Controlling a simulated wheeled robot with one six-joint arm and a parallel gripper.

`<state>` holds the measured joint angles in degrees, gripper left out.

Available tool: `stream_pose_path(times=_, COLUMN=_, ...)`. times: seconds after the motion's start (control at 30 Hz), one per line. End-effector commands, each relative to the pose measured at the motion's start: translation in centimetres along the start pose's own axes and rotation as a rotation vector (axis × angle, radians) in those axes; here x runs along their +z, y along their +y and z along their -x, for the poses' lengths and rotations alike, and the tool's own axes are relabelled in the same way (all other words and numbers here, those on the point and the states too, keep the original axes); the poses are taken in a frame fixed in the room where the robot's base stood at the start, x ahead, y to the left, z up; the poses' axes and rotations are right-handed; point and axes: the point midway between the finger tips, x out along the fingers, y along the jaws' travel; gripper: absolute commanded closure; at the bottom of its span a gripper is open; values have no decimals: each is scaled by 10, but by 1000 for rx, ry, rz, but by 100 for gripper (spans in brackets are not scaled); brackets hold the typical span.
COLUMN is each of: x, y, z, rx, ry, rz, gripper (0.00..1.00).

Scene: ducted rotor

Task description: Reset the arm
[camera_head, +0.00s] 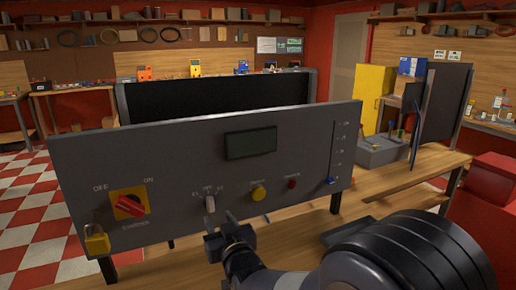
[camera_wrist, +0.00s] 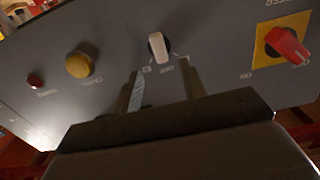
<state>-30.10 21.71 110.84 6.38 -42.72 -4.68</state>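My gripper (camera_head: 230,222) is in front of the lower middle of a grey control panel (camera_head: 100,165). In the wrist view my gripper (camera_wrist: 160,72) has its two fingers apart with nothing between them. A pale selector knob (camera_head: 210,204) sits just beyond the fingertips; in the wrist view this knob (camera_wrist: 157,46) lies ahead of the gap between them. I cannot tell whether a finger touches the panel. My dark arm reaches in from the lower right.
The panel also has a red rotary switch (camera_head: 130,205) on a yellow plate, a yellow padlock (camera_head: 96,240), a yellow button (camera_head: 258,193), a red lamp (camera_head: 292,184), a slider (camera_head: 331,181) and a dark display (camera_head: 251,143). A wooden bench (camera_head: 400,180) extends right, with a grey box (camera_head: 382,151).

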Motion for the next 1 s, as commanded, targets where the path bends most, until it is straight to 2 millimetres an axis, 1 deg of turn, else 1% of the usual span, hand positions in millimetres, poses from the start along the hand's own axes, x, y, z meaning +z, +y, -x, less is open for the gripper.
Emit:
stream_pose_path(times=0.03, x=-1, y=0, z=-9, rx=0, ry=-1, rz=0, gripper=60)
stream_pose_path(times=0.2, x=-1, y=0, z=-37, rx=0, ry=-1, rz=1, gripper=60)
stream_pose_path(times=0.3, x=-1, y=0, z=-52, rx=0, ry=-1, rz=1, gripper=60)
stream_pose_path(times=0.43, x=-1, y=0, z=-68, rx=0, ry=-1, rz=2, gripper=60)
stream_pose_path(times=0.63, x=-1, y=0, z=-65, rx=-1, ry=-1, rz=41, gripper=60)
stream_pose_path(times=1.0, x=0, y=0, z=-65, rx=0, ry=0, rz=48, gripper=60)
